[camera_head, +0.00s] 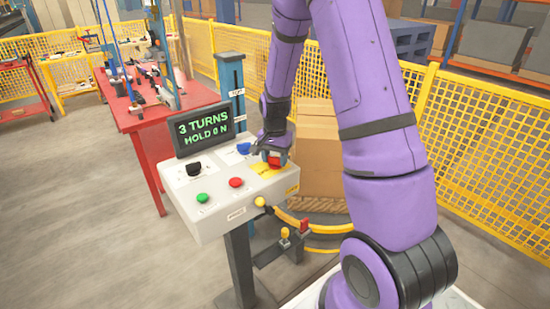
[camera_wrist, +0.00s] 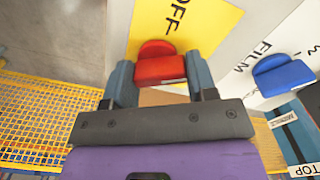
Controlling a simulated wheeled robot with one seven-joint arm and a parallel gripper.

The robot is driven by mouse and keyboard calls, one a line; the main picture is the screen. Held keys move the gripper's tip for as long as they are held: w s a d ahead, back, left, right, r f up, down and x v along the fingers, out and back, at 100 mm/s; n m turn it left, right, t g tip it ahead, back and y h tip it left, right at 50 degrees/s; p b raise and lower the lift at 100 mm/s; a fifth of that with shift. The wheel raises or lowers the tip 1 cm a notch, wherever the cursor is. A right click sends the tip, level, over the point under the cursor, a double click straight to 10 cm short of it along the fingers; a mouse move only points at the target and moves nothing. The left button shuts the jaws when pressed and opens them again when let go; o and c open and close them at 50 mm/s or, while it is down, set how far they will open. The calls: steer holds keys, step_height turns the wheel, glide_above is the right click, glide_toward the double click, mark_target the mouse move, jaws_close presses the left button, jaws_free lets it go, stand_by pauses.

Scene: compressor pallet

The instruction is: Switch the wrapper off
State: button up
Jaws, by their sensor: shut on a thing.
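The wrapper's grey-white control panel (camera_head: 215,212) stands on a post. Its screen (camera_head: 203,128) reads "3 TURNS HOLD 0 N" in green. A red knob (camera_head: 274,161) sits on a yellow plate at the panel's far right corner. In the wrist view the red knob (camera_wrist: 160,68) stands in front of a yellow plate (camera_wrist: 190,25) with the word "OFF". My gripper (camera_head: 272,147) reaches down to this knob, and its two fingers (camera_wrist: 160,72) are shut on the knob's sides. The knob's lower part is hidden by my gripper.
The panel also carries a blue knob (camera_head: 244,148), a black knob (camera_head: 194,169), a green button (camera_head: 202,198), a red button (camera_head: 236,183) and a yellow knob (camera_head: 261,202). Cardboard boxes (camera_head: 322,150) stand behind. A red table (camera_head: 150,115) is at left; yellow fencing (camera_head: 490,140) runs behind.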

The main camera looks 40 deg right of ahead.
mark_target(275, 158)
steer(key=n, duration=1.1)
steer(key=shift+s+n, duration=0.1)
steer(key=shift+n, duration=0.3)
stand_by(0.3)
steer(key=o, duration=0.9)
steer(key=shift+o, duration=0.2)
steer(key=shift+r, duration=0.1)
step_height(275, 158, up, 11)
steer(key=shift+f, duration=0.2)
steer(key=shift+a+r, duration=0.1)
